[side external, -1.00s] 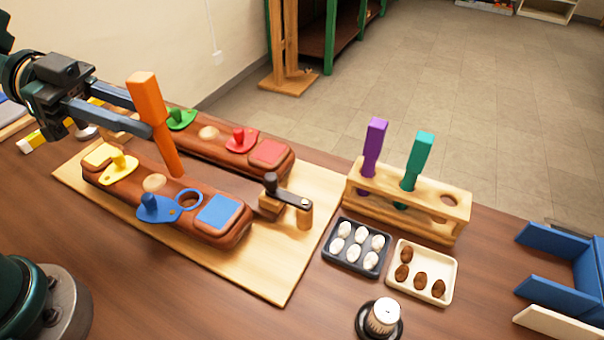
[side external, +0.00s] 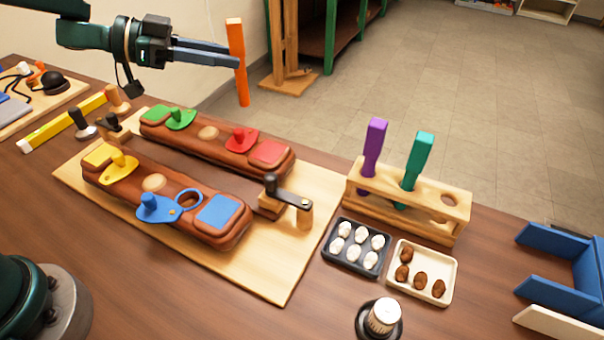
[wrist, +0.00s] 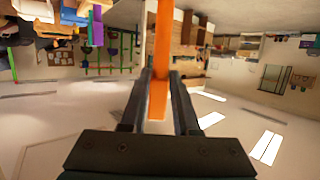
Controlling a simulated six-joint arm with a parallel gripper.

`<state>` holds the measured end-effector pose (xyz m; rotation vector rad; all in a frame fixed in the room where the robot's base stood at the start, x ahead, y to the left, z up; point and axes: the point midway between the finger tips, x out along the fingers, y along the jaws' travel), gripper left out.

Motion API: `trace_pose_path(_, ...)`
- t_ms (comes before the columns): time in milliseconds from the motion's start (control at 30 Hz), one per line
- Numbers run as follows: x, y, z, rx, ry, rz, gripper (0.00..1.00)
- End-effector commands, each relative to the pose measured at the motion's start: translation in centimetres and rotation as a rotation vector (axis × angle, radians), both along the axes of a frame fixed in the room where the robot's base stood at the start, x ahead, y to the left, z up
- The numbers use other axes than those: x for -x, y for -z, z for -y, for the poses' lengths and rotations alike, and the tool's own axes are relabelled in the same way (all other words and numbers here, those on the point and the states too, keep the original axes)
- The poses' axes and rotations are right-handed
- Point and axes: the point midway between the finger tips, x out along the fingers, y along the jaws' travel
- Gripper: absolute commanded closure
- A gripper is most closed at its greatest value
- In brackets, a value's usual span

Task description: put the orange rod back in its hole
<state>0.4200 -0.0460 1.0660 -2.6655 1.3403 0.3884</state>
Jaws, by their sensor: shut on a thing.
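The orange rod (side external: 238,62) is upright, slightly tilted, held high above the back of the table in the side view. My gripper (side external: 238,60) is shut on it around its middle. In the wrist view the orange rod (wrist: 160,60) stands between the two fingers (wrist: 160,95). The wooden rack (side external: 425,208) stands at the right of the table. It holds a purple rod (side external: 374,146) at its left and a teal rod (side external: 416,160) in its middle. The hole (side external: 449,199) at its right end is empty. The rod is well left of the rack and higher.
Two brown saddle blocks with coloured pads lie on a wooden board (side external: 275,280), with a clamp handle (side external: 290,195) at its right. A tray of white eggs (side external: 356,247), a tray of brown pieces (side external: 423,272) and a white-topped knob (side external: 383,316) sit before the rack.

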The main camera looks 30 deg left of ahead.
Motion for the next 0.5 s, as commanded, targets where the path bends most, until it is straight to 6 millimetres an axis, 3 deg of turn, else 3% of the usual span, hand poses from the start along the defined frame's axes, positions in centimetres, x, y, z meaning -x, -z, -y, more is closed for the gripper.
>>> trace_pose_path(100, -3.5, -0.7, 3.7, -0.001, -0.003, 0.006, 1.00)
trace_pose_path(233, -6.2, -1.4, 8.3, 0.000, 0.001, 0.006, 1.00)
trace_pose_path(367, -7.6, -2.0, 13.5, -0.001, 0.025, 0.007, 1.00)
trace_pose_path(500, -7.7, -2.4, 19.5, 0.000, 0.072, 0.007, 1.00)
